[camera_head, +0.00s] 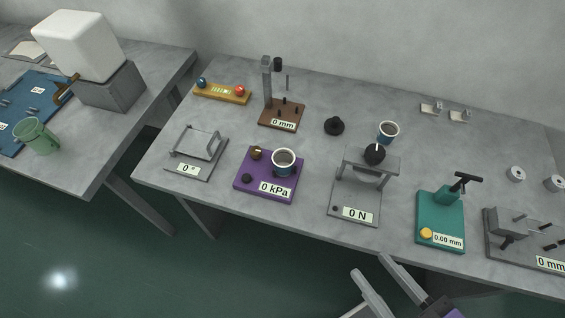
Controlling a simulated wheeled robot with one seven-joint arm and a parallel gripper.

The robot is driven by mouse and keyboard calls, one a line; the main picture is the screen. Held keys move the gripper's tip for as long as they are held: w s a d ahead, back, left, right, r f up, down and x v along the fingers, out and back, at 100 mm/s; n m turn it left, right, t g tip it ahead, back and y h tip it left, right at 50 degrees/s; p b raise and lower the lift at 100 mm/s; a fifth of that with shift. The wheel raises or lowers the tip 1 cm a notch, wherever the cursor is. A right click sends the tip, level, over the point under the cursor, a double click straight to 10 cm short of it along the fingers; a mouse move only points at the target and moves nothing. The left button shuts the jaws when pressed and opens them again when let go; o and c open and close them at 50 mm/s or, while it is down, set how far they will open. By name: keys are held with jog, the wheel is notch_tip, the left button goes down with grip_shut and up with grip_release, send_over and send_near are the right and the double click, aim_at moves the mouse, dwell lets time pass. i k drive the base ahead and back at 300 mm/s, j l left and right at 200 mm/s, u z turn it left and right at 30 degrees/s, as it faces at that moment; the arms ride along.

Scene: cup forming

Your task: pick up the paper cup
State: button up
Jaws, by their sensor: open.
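Two small blue-and-white cups show, and I cannot tell for sure which is the paper cup. One cup (388,131) stands upright on the grey table, behind the grey device reading "0 N". The other cup (284,161) sits upright on the purple device (247,190) reading "0 kPa". My gripper (369,264) is at the bottom of the view, near the table's front edge. Its two light grey fingers are apart with nothing between them. It is well in front of both cups and touches neither.
The "0 N" device (357,200) with a black knob stands between my gripper and the rear cup. A teal device (440,220) is to the right. A black round piece (334,126) lies left of the rear cup. The table's back middle is mostly clear.

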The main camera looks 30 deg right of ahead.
aim_at(284, 159)
jog(key=i+j+u, duration=0.1)
jog(key=j+u, duration=0.25)
jog(key=i+j+u, duration=0.15)
jog(key=u, duration=0.25)
